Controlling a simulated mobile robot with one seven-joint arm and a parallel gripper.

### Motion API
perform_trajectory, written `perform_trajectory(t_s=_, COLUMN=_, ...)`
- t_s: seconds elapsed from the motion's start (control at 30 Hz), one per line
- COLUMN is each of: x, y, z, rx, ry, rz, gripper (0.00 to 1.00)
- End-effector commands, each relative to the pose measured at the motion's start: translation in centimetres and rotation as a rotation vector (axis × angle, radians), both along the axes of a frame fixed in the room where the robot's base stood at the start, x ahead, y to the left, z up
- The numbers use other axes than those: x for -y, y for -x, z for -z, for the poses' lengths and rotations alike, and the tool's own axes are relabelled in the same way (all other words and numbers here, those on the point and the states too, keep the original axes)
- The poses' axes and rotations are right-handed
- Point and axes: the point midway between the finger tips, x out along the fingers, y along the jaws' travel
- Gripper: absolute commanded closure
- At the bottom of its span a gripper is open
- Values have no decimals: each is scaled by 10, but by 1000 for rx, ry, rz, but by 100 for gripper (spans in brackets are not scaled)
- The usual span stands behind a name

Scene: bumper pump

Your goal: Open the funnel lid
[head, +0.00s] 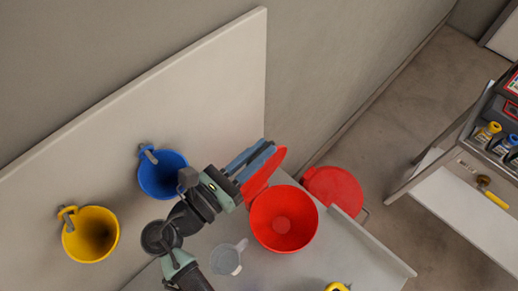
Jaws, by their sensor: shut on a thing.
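The red funnel (284,220) shows its wide round mouth uncovered, at the middle right of the head view. A red lid (264,178) stands tilted up, nearly edge-on, at the funnel's upper left rim. My gripper (268,154), with blue-grey fingers, is at the lid's upper left side and shut on it. The fingers hide part of the lid, and the exact grip cannot be seen.
A blue funnel (162,176) and a yellow funnel (91,236) hang at the pale panel (215,90). A small grey funnel (227,259) is below my gripper. A red round object (334,188) is close right. A shelf cart (455,165) stands far right.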

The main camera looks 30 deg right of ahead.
Motion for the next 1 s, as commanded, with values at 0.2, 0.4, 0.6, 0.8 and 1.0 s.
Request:
perform_trajectory(t_s=0.2, x=-1, y=0, z=0, rx=-3, ry=1, rz=-2, gripper=100)
perform_trajectory(t_s=0.4, x=2, y=8, z=-2, rx=-8, ry=2, rz=-2, gripper=100)
perform_trajectory(t_s=0.6, x=10, y=29, z=1, rx=-11, ry=0, rz=-2, gripper=100)
perform_trajectory(t_s=0.8, x=13, y=38, z=7, rx=-7, ry=0, rz=-2, gripper=100)
perform_trajectory(t_s=1.0, x=13, y=38, z=8, rx=-6, ry=0, rz=-2, gripper=100)
